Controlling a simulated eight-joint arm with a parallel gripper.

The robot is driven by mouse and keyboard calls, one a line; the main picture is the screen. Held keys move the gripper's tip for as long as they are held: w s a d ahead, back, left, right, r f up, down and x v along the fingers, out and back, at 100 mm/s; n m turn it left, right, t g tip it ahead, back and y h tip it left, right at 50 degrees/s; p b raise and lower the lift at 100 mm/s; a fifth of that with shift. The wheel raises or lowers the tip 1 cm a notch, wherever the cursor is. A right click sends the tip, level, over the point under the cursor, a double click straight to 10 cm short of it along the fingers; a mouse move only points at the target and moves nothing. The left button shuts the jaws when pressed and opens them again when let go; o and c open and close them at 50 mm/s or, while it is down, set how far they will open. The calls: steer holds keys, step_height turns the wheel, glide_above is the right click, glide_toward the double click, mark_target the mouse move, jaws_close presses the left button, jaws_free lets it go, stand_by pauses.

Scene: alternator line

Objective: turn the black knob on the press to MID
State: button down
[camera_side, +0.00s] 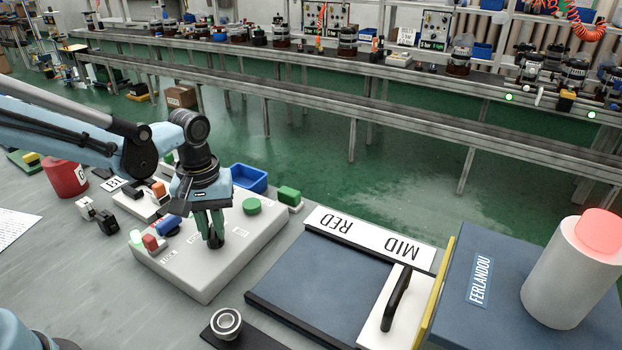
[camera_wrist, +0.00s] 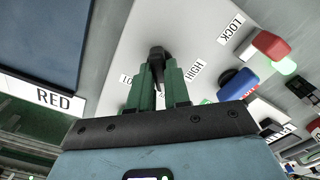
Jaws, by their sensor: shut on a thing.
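The black knob (camera_side: 215,243) is on the top of a light grey control box (camera_side: 207,283). My gripper (camera_side: 211,228) points down over it, its green fingers shut on the knob. In the wrist view the knob (camera_wrist: 156,52) shows at the tips of my gripper (camera_wrist: 157,68). A label HIGH (camera_wrist: 195,70) lies right of the fingers and a partly covered label starting LO (camera_wrist: 126,79) lies left. Another label between the fingers is mostly hidden. Which mark the knob points to I cannot tell.
The box also carries a green button (camera_side: 252,206), a red switch (camera_side: 150,242) and a blue one (camera_side: 168,225). A blue bin (camera_side: 249,178) stands behind.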

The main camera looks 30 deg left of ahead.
steer(key=shift+n, duration=0.6)
steer(key=c, duration=1.1)
jaws_free()
steer(key=shift+r, duration=0.1)
step_height(320, 180, up, 12)
steer(key=shift+f, duration=0.1)
steer(key=m+t, duration=0.7)
steer(key=m, duration=0.2)
glide_toward(212, 230)
steer(key=shift+w+a+r, duration=0.1)
steer(key=shift+a+r, duration=0.15)
steer(key=shift+a, duration=0.35)
steer(key=shift+a+r, duration=0.2)
steer(key=shift+a, duration=0.35)
